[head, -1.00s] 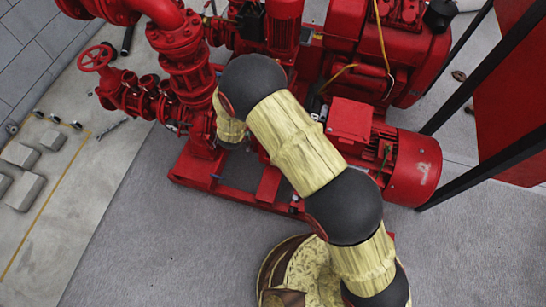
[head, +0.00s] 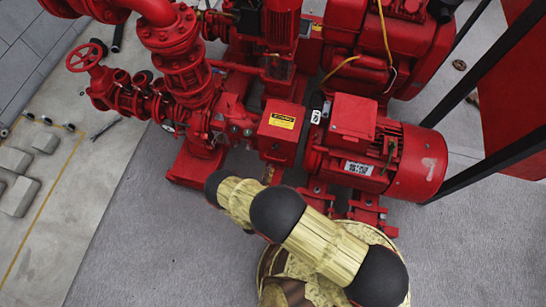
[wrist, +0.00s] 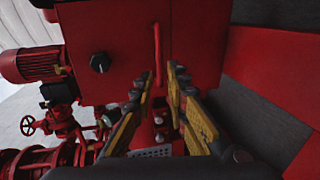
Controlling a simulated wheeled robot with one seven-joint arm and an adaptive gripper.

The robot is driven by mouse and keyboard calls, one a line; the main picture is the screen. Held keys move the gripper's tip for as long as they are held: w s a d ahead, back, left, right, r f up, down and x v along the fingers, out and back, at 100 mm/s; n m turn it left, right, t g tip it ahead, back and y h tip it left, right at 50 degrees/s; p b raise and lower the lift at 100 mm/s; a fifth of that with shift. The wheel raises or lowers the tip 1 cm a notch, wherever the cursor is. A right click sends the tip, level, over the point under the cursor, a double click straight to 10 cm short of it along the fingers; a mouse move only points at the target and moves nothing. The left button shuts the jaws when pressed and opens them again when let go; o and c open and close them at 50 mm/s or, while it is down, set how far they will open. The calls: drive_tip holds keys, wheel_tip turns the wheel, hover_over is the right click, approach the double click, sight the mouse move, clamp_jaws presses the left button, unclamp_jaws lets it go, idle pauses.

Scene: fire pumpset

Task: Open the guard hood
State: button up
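In the head view, a red box-shaped hood (head: 280,128) with a yellow label sits over the coupling between the red pump (head: 232,120) and the red motor (head: 375,150). It looks closed. My gripper is hidden in the head view; my arm bends low in front of the pumpset. In the wrist view, my gripper (wrist: 161,75) has its two yellow fingers apart. A thin upright red bar (wrist: 157,45) on a red panel (wrist: 195,40) shows between and beyond the fingertips. I cannot tell whether they touch it, or whether this panel belongs to the hood.
A black knob (wrist: 100,62) sits on the panel in the wrist view. A red handwheel (head: 84,56) and pipes stand at the left of the head view. Black posts (head: 490,172) stand at the right. Grey floor (head: 130,225) is free in front of the pumpset.

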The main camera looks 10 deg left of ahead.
drive_tip(key=shift+b+x, duration=1.2)
drive_tip(key=shift+x, duration=2.6)
clamp_jaws()
